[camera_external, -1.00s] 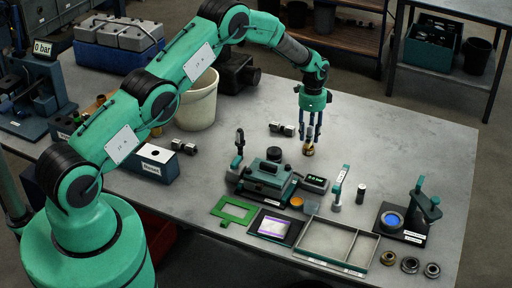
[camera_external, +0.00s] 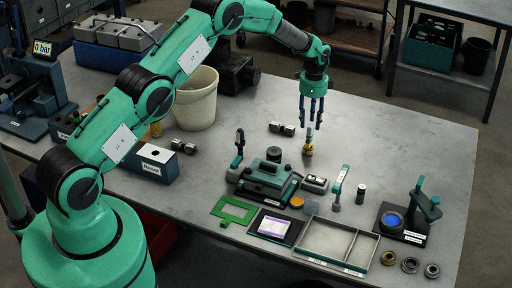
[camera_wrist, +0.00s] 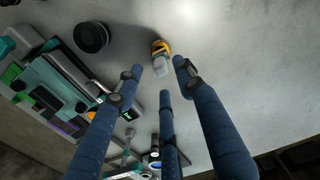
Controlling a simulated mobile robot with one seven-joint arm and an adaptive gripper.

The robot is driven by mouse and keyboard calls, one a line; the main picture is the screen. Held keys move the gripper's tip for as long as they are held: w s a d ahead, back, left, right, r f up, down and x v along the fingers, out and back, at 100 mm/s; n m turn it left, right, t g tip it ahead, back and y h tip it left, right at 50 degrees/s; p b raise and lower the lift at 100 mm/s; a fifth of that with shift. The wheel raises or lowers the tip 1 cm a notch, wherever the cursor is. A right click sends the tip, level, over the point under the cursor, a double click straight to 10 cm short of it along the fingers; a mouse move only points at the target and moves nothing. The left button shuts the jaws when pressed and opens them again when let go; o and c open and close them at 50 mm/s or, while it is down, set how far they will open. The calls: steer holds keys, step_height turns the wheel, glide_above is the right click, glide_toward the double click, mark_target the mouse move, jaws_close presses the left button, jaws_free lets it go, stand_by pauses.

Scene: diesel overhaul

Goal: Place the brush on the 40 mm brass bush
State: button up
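A small upright piece with a yellow lower part and a grey top, which looks like the brush (camera_external: 308,150), stands on the table's middle. It also shows in the wrist view (camera_wrist: 160,52). My gripper (camera_external: 312,124) is just above it, fingers pointing down. In the wrist view its three blue fingers (camera_wrist: 163,82) are spread, with nothing held between them. Several ring-shaped bushes lie at the front right edge.
A green-and-black device (camera_external: 265,178) with a small display box (camera_external: 315,184) stands left of centre. A divided tray (camera_external: 335,243) lies at the front. A black stand with a blue disc (camera_external: 402,220) is at the right. The table's back right is clear.

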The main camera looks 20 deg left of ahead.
steer(key=shift+r+b, duration=0.4)
steer(key=shift+r, duration=2.85)
